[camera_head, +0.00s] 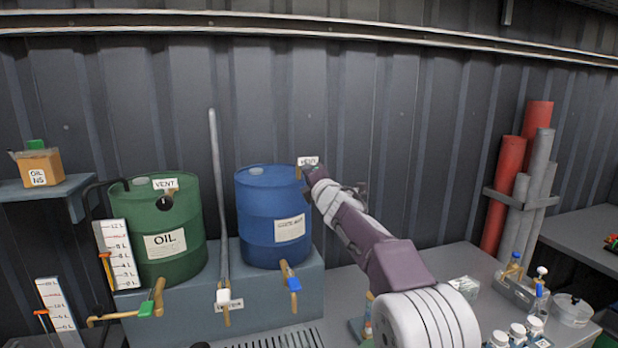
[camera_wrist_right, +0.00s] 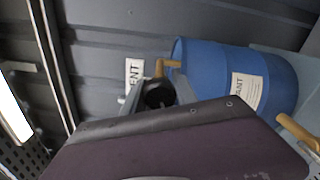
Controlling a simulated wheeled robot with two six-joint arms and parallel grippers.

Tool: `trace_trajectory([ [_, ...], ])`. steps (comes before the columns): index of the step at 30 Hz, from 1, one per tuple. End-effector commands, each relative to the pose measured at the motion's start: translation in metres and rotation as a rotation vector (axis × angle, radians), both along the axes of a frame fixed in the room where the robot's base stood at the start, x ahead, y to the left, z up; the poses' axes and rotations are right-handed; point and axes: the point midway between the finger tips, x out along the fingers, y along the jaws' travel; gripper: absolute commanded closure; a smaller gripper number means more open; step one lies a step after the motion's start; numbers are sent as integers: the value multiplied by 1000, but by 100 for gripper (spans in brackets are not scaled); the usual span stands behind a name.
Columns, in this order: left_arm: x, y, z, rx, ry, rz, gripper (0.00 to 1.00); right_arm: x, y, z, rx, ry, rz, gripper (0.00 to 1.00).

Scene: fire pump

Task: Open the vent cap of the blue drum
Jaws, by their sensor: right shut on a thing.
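The blue drum (camera_head: 272,210) stands on a grey plinth, and it also shows in the right wrist view (camera_wrist_right: 225,75). Its VENT tag (camera_head: 308,160) is at its upper right edge. In the right wrist view, a brass vent pipe (camera_wrist_right: 167,64) comes off the drum's rim above the round black vent cap (camera_wrist_right: 158,95). My right gripper (camera_head: 314,174) reaches the vent from the right and is shut on the cap. My wrist hides part of the cap and the drum. My left gripper is not in view.
A green oil drum (camera_head: 165,240) with its own VENT tag stands left on the plinth (camera_head: 190,312). A grey upright pipe (camera_head: 219,190) rises between the drums. Brass taps stick out in front. Bottles and a pot (camera_head: 572,310) stand on the bench at right.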

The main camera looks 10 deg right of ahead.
Motion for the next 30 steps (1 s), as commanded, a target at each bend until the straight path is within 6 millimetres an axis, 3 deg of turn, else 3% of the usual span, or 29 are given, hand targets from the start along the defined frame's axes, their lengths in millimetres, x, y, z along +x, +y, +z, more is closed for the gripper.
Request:
trace_trajectory([
  [15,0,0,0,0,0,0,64,0,0,0,-19,-2,0,100],
  [16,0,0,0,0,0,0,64,0,0,0,-19,-2,0,60],
  [18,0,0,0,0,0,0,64,0,0,0,-19,-2,0,44],
  [30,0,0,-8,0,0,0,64,-9,0,-2,-17,-2,-1,44],
])
